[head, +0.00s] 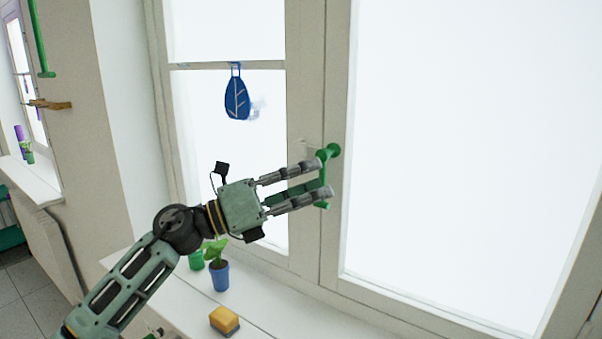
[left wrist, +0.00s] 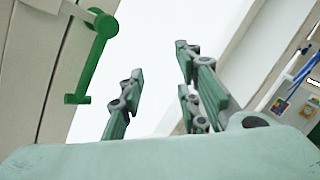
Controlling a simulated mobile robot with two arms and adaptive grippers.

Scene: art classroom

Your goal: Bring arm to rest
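My left gripper (head: 327,178) reaches up from the lower left in the head view, in front of the window frame. Its fingers are spread and nothing is between them; the left wrist view also shows the open fingers (left wrist: 160,62). The fingertips overlap the green window handle (head: 324,181) in the head view. In the left wrist view the handle (left wrist: 90,65) stands to the left of the fingers, outside the gap and apart from them. The handle hangs down from its mount. My right gripper is in neither view.
Below the arm, the white windowsill (head: 178,305) bears a blue pot (head: 220,277) with a plant, a green pot (head: 195,261) and a yellow sponge (head: 224,319). A blue leaf ornament (head: 237,98) hangs at the left pane. The wall (head: 68,75) is at left.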

